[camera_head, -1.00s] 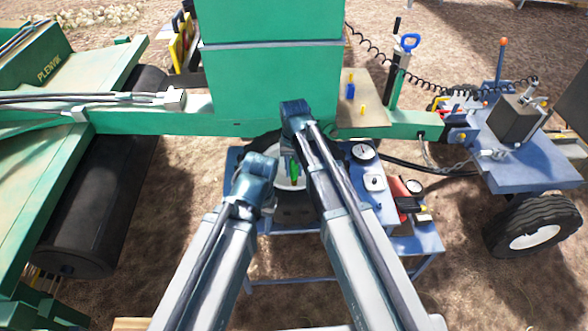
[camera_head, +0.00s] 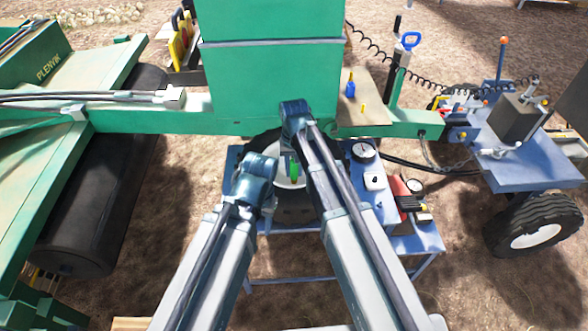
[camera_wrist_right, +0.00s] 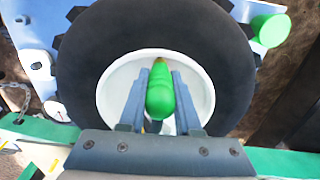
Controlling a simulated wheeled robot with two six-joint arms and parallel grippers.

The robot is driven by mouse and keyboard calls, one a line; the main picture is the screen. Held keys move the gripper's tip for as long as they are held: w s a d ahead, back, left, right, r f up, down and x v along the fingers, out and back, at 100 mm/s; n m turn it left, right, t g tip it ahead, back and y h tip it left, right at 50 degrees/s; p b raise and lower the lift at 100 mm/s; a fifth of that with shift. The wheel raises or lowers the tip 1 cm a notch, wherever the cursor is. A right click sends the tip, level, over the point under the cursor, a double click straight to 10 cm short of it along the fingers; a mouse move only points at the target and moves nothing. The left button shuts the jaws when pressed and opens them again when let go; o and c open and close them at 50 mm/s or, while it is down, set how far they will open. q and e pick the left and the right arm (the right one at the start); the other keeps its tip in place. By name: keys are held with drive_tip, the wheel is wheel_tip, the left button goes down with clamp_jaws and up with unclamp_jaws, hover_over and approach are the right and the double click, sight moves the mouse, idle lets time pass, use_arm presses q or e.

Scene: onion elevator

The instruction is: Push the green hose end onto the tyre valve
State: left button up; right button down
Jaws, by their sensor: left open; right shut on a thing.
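The green hose end (camera_wrist_right: 160,92) is held between the two grey fingers of my right gripper (camera_wrist_right: 158,82) in the right wrist view. It lies in front of the white wheel rim (camera_wrist_right: 112,88) inside the black tyre (camera_wrist_right: 80,55). A small brownish tip shows at its far end; I cannot tell whether this is the valve or whether they touch. In the head view the green hose end (camera_head: 293,166) shows between my arms, over the pale rim. My left gripper (camera_head: 268,203) is low beside the wheel, open, its fingers mostly hidden.
A green machine beam (camera_head: 160,120) and a tall green box (camera_head: 272,75) stand behind. A green round end (camera_wrist_right: 268,30) shows beside the tyre.

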drive_tip(key=shift+f, duration=0.25)
drive_tip(key=shift+c, duration=0.6)
unclamp_jaws()
drive_tip(key=shift+r, duration=0.15)
wheel_tip(320, 180, up, 7)
drive_tip(key=p, duration=0.7)
